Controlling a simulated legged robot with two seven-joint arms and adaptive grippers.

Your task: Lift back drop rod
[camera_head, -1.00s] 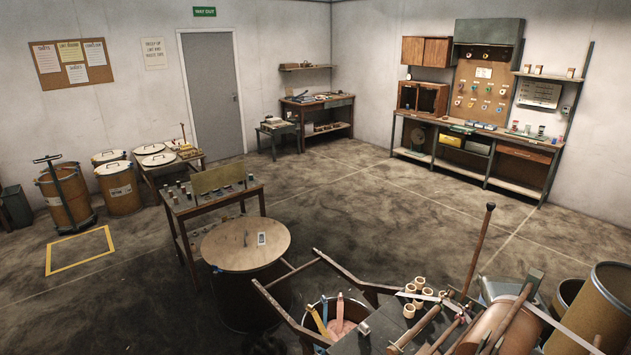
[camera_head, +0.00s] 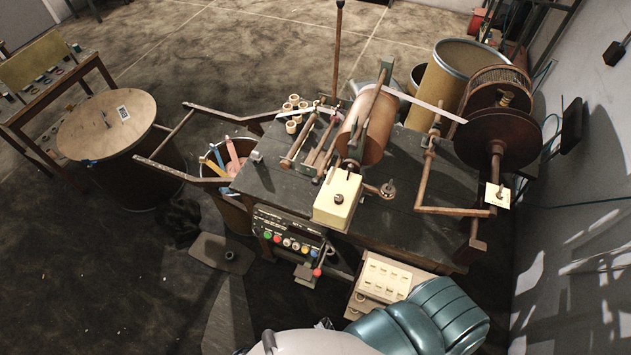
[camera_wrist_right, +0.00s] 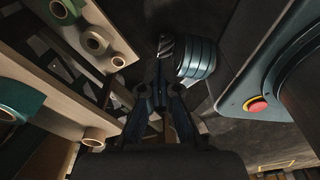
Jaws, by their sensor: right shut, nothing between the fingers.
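The tape winding machine (camera_head: 385,195) stands on a dark bench in the head view, with a copper-coloured roller (camera_head: 372,128) in its middle. A tall upright rod (camera_head: 338,48) with a round knob rises behind the roller. Thin bars (camera_head: 318,142) lie left of the roller. I cannot tell for sure which rod is the back drop rod. In the right wrist view my right gripper (camera_wrist_right: 160,88) is shut and empty, with no rod between its fingers. Neither gripper shows clearly in the head view, and the left one is not in view.
A cream box (camera_head: 338,198) and a button panel (camera_head: 290,240) are at the bench's front. A large dark reel (camera_head: 497,140) and a fibre drum (camera_head: 447,85) stand at right. Wooden shelving with tape rolls (camera_wrist_right: 96,42) is left of the right gripper. A red button (camera_wrist_right: 257,104) shows at right.

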